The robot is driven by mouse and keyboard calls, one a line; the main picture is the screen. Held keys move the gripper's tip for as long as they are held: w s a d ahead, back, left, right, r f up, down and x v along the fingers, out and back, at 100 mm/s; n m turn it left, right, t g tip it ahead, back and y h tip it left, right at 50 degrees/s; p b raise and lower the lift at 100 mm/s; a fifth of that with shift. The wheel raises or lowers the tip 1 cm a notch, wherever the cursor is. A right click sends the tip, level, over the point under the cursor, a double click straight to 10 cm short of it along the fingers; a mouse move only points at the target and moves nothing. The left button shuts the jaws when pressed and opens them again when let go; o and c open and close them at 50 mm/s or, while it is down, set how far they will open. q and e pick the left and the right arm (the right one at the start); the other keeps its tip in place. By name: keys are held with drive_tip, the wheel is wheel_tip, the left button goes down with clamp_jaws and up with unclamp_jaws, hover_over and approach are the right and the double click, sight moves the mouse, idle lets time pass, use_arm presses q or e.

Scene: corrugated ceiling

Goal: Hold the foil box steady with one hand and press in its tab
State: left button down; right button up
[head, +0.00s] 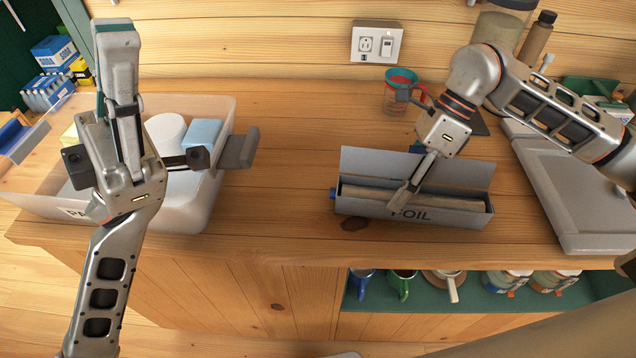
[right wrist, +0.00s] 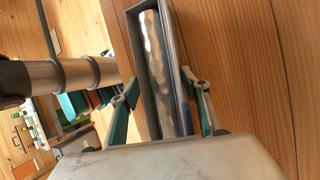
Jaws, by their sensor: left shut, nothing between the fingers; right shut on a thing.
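The grey foil box (head: 365,207), marked FOIL on its front, lies on the wooden counter with its lid raised at the back. A roll shows inside it; in the right wrist view the foil roll (right wrist: 160,70) looks shiny. A small blue piece (head: 333,194) sticks out at the box's left end; I cannot tell for sure that it is the tab. My right gripper (head: 408,190) is shut across the box near its middle; in the right wrist view its fingers (right wrist: 160,82) straddle the walls. My left gripper (head: 116,30) is shut and empty, pointing up, well left of the box.
A translucent bin (head: 222,125) with white and blue items stands behind my left arm. A measuring cup (head: 401,88) stands behind the box, and a grey tray-like block (head: 590,215) lies to its right. Mugs sit on a shelf below. Counter between bin and box is clear.

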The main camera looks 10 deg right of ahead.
drive_tip(key=shift+f, duration=0.15)
use_arm(q)
drive_tip(key=s+d+f+m+g+y, duration=0.1)
drive_tip(key=s+d+f+m+y, duration=0.15)
drive_tip(key=d+m+y, duration=0.35)
drive_tip(key=s+d+f+m+g+y, duration=0.1)
drive_tip(key=s+d+m+g+y, duration=0.2)
drive_tip(key=d+m, duration=0.45)
use_arm(e)
drive_tip(key=shift+s, duration=0.1)
use_arm(q)
drive_tip(key=w+d+f+m+t+y, duration=0.1)
drive_tip(key=d+f+m+t+y, duration=0.5)
drive_tip(key=f, duration=0.5)
drive_tip(key=w+f+m+t+y, duration=0.2)
drive_tip(key=w+f+t+y, duration=0.2)
drive_tip(key=w+f, duration=0.35)
drive_tip(key=w+a+f+m+t+y, duration=0.1)
drive_tip(key=w+a+f+t+y, duration=0.1)
drive_tip(key=w, duration=0.4)
drive_tip(key=w+a+f+m+t+y, duration=0.1)
drive_tip(key=w+a+f+t+y, duration=0.1)
drive_tip(key=w, duration=0.4)
drive_tip(key=shift+w+a+f+t+y, duration=0.3)
drive_tip(key=shift+a+f+t, duration=0.15)
drive_tip(key=shift+a+t, duration=0.35)
drive_tip(key=shift+s+f, duration=0.1)
drive_tip(key=shift+f, duration=0.05)
